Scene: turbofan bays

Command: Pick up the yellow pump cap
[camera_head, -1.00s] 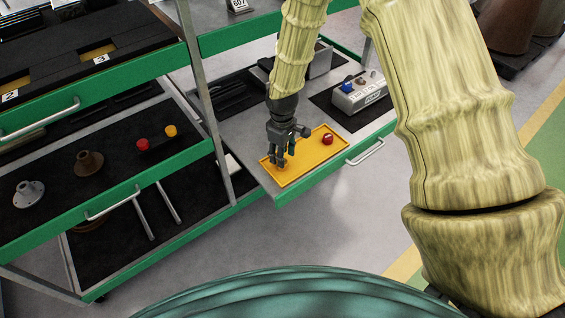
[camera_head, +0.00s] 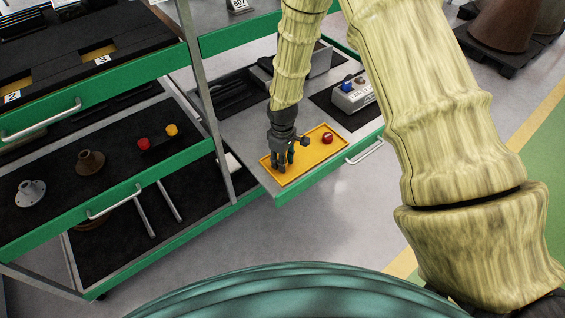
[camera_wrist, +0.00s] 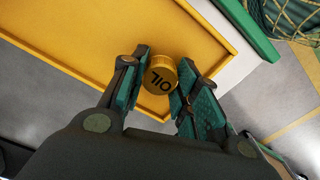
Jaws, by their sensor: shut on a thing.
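The yellow pump cap (camera_wrist: 160,76), a short round cap with dark "OIL" lettering on its top, is between the fingers of my gripper (camera_wrist: 162,84) in the wrist view. The gripper is shut on it, with a finger pad against each side. In the head view my gripper (camera_head: 282,167) is low over the left part of a yellow tray (camera_head: 307,164), and its fingers hide the cap. The tray also shows in the wrist view (camera_wrist: 75,50). I cannot tell whether the cap touches the tray floor.
A red cap (camera_head: 327,138) sits in the tray's right part. The tray lies on a pulled-out grey drawer with a green front. A cart at left holds another red cap (camera_head: 143,144), another yellow cap (camera_head: 171,130) and flanged parts. A labelled box (camera_head: 352,95) stands behind.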

